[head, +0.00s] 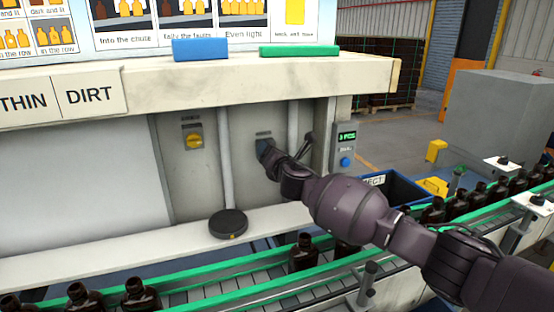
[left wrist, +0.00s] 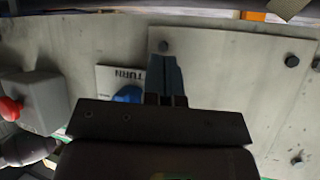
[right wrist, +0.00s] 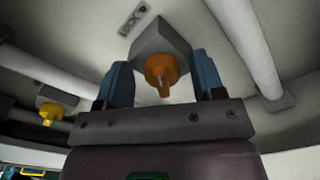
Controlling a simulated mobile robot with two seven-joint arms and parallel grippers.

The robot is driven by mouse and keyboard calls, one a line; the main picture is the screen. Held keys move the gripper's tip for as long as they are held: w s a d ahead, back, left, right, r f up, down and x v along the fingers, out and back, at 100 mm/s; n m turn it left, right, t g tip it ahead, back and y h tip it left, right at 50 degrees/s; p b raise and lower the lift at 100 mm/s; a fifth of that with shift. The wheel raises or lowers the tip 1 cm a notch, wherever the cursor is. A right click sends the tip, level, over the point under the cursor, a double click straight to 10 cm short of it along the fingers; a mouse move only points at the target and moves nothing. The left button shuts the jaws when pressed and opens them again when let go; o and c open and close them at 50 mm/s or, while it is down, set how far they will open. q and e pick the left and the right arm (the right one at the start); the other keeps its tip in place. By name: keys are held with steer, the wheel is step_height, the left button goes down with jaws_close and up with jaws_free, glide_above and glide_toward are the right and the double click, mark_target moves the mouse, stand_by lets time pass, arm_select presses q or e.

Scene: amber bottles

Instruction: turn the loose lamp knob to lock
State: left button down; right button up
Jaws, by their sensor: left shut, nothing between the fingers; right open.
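An orange knob (right wrist: 161,70) on a square grey base shows in the right wrist view, with a small plate (right wrist: 132,20) that seems to read LOCK beside it. The knob's grip points down in that picture. My right gripper (right wrist: 160,80) is open, its blue fingers on either side of the knob, with gaps visible. In the head view my right gripper (head: 268,150) is at the panel and hides the knob. My left gripper (left wrist: 166,75) is shut and empty in the left wrist view, in front of a grey plate; it is not in the head view.
A yellow knob (head: 194,141) is on the panel to the left. A blue knob (left wrist: 128,93) by a TURN label and a red button (left wrist: 10,108) are near my left gripper. A dark round puck (head: 228,223) lies on the ledge. A conveyor with brown bottles (head: 302,253) runs below.

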steer(key=v, duration=1)
steer(key=shift+s+d, duration=0.15)
steer(key=shift+s, duration=0.2)
steer(key=shift+o, duration=0.2)
steer(key=a+r+n+y, duration=0.2)
steer(key=a+r+n, duration=0.2)
steer(key=r, duration=0.2)
steer(key=d+f+n+h, duration=0.2)
steer(key=d+f+n, duration=0.35)
steer(key=n, duration=0.85)
steer(key=a+f+p+x, duration=0.1)
steer(key=a+x, duration=0.1)
steer(key=x, duration=0.8)
steer(key=shift+f, duration=0.15)
